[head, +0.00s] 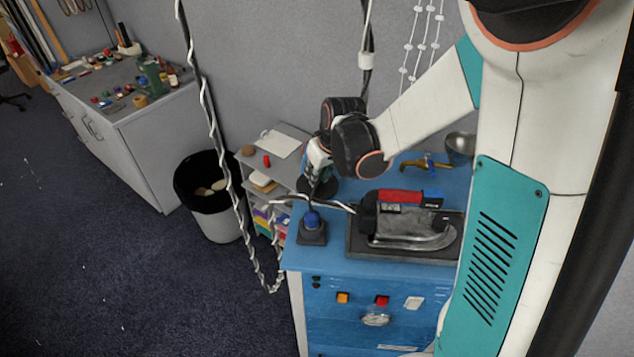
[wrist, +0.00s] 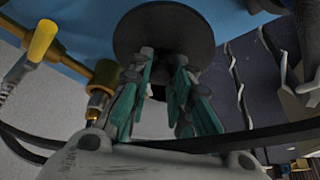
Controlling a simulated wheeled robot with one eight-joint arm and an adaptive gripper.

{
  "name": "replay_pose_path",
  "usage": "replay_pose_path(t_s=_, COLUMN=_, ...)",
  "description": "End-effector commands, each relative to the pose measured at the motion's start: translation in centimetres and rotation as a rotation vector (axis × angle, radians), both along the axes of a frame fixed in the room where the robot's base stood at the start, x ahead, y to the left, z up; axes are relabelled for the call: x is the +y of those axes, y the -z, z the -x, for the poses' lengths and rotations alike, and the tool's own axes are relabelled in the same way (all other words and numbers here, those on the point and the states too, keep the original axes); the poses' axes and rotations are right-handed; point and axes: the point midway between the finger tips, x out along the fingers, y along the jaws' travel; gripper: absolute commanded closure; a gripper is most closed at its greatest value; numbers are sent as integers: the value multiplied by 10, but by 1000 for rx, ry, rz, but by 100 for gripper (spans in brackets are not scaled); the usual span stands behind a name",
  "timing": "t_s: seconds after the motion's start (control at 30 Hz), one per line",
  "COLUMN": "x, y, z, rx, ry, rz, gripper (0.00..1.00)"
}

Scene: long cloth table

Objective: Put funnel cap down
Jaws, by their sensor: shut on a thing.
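The funnel cap, a dark round disc (wrist: 165,30), shows just beyond the fingertips in the wrist view. It also shows as a dark disc (head: 322,187) below my gripper (head: 318,172) in the head view, at the left back part of the blue table top. My gripper (wrist: 163,78) has its teal-padded fingers on either side of the cap's middle and is shut on it. The part between the fingers is mostly hidden. I cannot tell whether the cap touches the table top.
A red-handled iron-like tool (head: 405,212) sits on a dark tray (head: 362,243) to the right. A blue-topped piece on a black base (head: 312,235) stands at the front left corner. A brass item (head: 427,163) and metal bowl (head: 461,145) are behind. Cables hang nearby.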

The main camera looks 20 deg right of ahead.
Motion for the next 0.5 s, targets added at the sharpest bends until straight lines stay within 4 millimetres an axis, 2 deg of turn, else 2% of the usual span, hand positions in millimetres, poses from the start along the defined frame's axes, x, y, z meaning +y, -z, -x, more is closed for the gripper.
replay_pose_path(t_s=0.3, x=0, y=36, z=0, rx=0, ry=0, rz=0, gripper=100)
replay_pose_path(t_s=0.5, x=0, y=37, z=0, rx=0, ry=0, rz=0, gripper=100)
